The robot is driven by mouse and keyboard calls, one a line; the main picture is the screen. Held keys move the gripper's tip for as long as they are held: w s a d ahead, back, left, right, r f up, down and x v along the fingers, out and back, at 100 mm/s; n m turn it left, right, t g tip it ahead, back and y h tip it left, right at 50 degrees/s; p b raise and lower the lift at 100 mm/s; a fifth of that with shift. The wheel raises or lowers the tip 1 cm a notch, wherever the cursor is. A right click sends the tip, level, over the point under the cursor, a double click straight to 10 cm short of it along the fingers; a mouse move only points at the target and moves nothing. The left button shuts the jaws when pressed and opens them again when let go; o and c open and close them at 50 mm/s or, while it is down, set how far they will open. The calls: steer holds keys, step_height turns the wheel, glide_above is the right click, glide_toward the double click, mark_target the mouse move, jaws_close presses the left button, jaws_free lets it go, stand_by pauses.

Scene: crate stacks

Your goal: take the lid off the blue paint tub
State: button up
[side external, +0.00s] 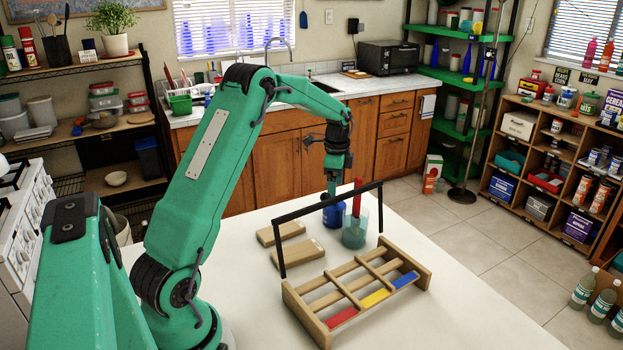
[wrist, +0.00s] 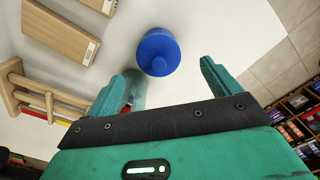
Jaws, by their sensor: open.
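The blue paint tub (side external: 334,217) stands upright on the white table, partly behind my gripper and the cup. In the wrist view its round blue lid (wrist: 158,46) with a small knob faces the camera and sits on the tub. My gripper (side external: 331,186) points down, just above the tub. In the wrist view my gripper (wrist: 161,80) is open and empty, and the lid lies beyond the fingertips, roughly centred between them. No contact with the lid shows.
A clear greenish cup (side external: 355,233) holding a red item stands close beside the tub. Two wooden blocks (side external: 299,252) lie to the left. The table's right side is clear.

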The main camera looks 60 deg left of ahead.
steer(key=shift+s+d+f, duration=0.1)
steer(key=shift+f, duration=2.2)
steer(key=c, duration=1.1)
